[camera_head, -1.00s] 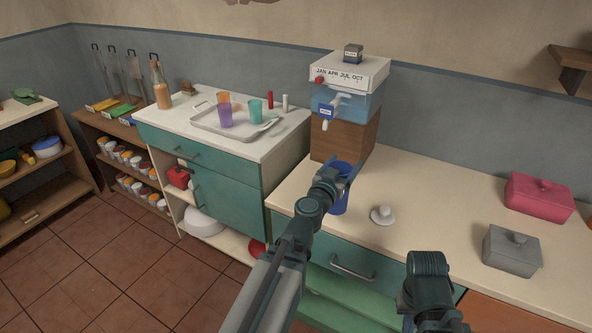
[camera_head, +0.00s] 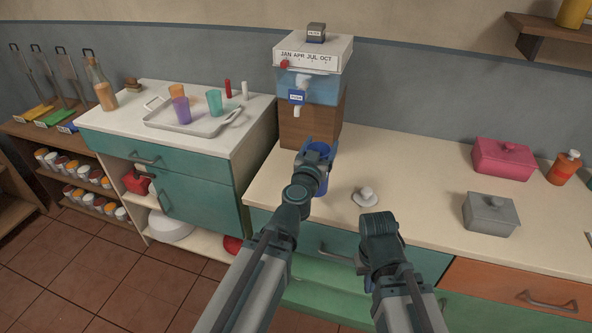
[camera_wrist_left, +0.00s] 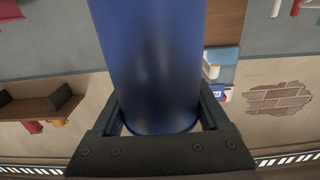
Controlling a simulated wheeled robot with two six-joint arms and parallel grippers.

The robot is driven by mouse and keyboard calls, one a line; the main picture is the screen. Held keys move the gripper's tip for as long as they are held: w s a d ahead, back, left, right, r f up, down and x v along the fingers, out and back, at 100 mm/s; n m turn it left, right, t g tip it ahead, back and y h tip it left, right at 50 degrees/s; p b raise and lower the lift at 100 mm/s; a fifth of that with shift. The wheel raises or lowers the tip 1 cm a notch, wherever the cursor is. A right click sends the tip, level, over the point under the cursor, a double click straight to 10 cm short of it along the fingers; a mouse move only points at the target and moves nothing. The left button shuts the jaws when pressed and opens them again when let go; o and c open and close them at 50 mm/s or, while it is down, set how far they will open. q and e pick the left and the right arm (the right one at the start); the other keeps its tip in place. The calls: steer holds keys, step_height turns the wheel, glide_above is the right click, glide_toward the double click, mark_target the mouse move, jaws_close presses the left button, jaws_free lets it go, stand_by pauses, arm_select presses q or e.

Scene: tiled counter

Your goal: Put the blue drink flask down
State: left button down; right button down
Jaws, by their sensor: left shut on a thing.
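The blue drink flask (camera_head: 322,183) stands at the counter's left end, in front of the water dispenser, partly hidden by my left gripper. My left gripper (camera_head: 317,155) is shut on it. In the left wrist view the flask (camera_wrist_left: 155,65) fills the middle, between the two fingers (camera_wrist_left: 165,120). I cannot tell whether its base touches the counter (camera_head: 410,190). My right gripper (camera_head: 378,228) is in front of the counter; its fingers are not clearly visible.
A water dispenser (camera_head: 310,85) stands on a wooden block (camera_head: 312,122) behind the flask. A white knobbed lid (camera_head: 365,196) lies to the right. A grey box (camera_head: 490,213) and a pink box (camera_head: 503,157) stand further right. Clear counter lies between the lid and the boxes.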

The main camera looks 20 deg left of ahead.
arm_select(q)
steer(key=w+a+f+b, duration=0.5)
steer(key=w+a, duration=0.4)
steer(key=w, duration=0.4)
steer(key=shift+a, duration=0.25)
steer(key=shift+f, duration=0.1)
jaws_free()
